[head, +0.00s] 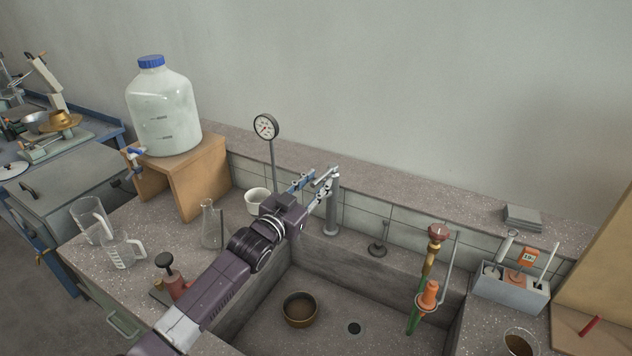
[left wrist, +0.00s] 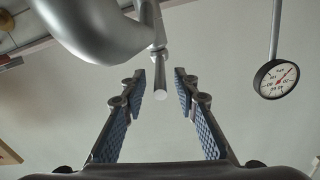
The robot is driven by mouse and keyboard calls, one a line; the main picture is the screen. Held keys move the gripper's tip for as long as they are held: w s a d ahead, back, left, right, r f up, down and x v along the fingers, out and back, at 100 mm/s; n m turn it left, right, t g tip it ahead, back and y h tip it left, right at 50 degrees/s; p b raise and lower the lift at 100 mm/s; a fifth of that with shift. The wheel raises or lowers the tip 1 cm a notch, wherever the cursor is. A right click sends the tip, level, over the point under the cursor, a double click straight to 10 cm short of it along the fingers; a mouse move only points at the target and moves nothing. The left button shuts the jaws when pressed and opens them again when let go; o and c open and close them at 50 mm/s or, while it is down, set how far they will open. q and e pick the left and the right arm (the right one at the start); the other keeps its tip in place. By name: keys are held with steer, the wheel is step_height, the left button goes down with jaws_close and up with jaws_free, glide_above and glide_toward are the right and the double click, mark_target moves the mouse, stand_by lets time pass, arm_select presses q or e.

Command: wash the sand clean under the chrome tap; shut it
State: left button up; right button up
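The chrome tap (head: 332,215) stands at the back edge of the sink. My left gripper (head: 312,191) is at the top of the tap, partly covering it. In the left wrist view the gripper (left wrist: 160,78) is open, and the tap's thin lever (left wrist: 159,62) lies between the blue pads with a gap on each side. The tap's thick curved pipe (left wrist: 95,25) passes at upper left. A brown bowl (head: 299,309) sits on the sink floor; its dark brown contents are hard to make out. I see no water stream. My right gripper is out of view.
A dial gauge (head: 266,128) stands behind my left gripper. A flask (head: 211,225), a white cup (head: 257,201) and a red-based stand (head: 172,281) are close to my arm. A red-and-green valve pipe (head: 428,290) rises at the sink's right. The drain (head: 355,328) is clear.

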mark_target(318, 178)
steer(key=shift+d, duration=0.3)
arm_select(q)
jaws_close()
